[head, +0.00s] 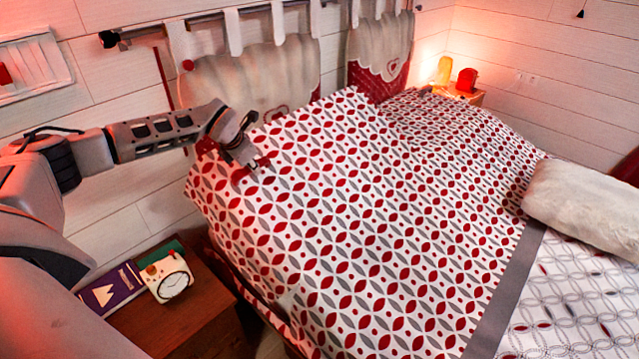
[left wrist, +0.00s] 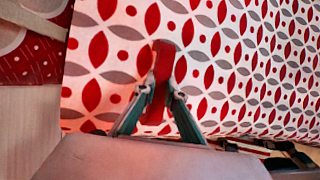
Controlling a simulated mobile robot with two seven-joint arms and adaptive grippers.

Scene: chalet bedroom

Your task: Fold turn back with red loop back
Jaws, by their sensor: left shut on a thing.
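The turn back (head: 350,210) is a wide cloth with red and grey leaf shapes on white, spread over the bed. Its far left part stands up toward the wall, near my left gripper (head: 258,166). In the left wrist view the red loop (left wrist: 162,70) sits between the two green-grey fingers of my left gripper (left wrist: 157,98), which is shut on it. The patterned cloth (left wrist: 215,50) lies right behind the loop. In the head view the gripper hides part of the loop. My right gripper is out of view.
Hanging cushions (head: 250,78) line the wall behind the bed. A fluffy white pillow (head: 582,205) lies at right. A lit red lamp (head: 467,79) stands at the back.

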